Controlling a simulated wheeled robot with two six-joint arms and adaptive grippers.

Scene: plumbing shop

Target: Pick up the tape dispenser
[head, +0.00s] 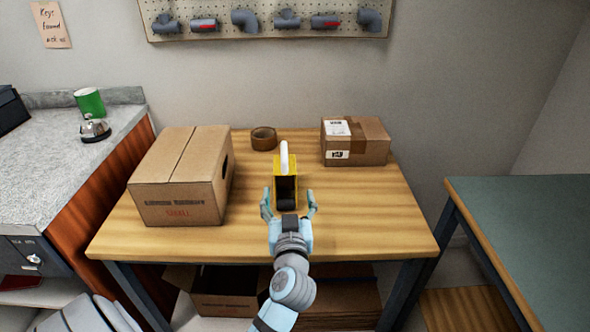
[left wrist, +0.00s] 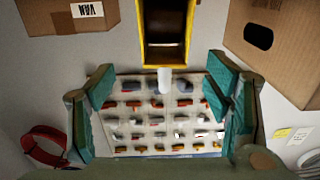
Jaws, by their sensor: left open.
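The tape dispenser (head: 293,168) has a yellow body, a dark opening and a white handle that points up. It stands on the wooden table, between the large carton and the small box. In the left wrist view the tape dispenser (left wrist: 187,30) is at the top middle. My left gripper (head: 289,203) is open, with nothing between its fingers. It is at the near side of the dispenser, its fingers spread about as wide as the dispenser or wider. Its two fingers also show at the sides of the left wrist view (left wrist: 162,85). My right gripper is not in view.
A large carton (head: 180,180) stands left on the table (head: 365,225). A brown tape roll (head: 264,138) lies behind the dispenser, and a small labelled box (head: 372,150) stands back right. The table's front right is clear. A pegboard (head: 300,24) hangs on the wall.

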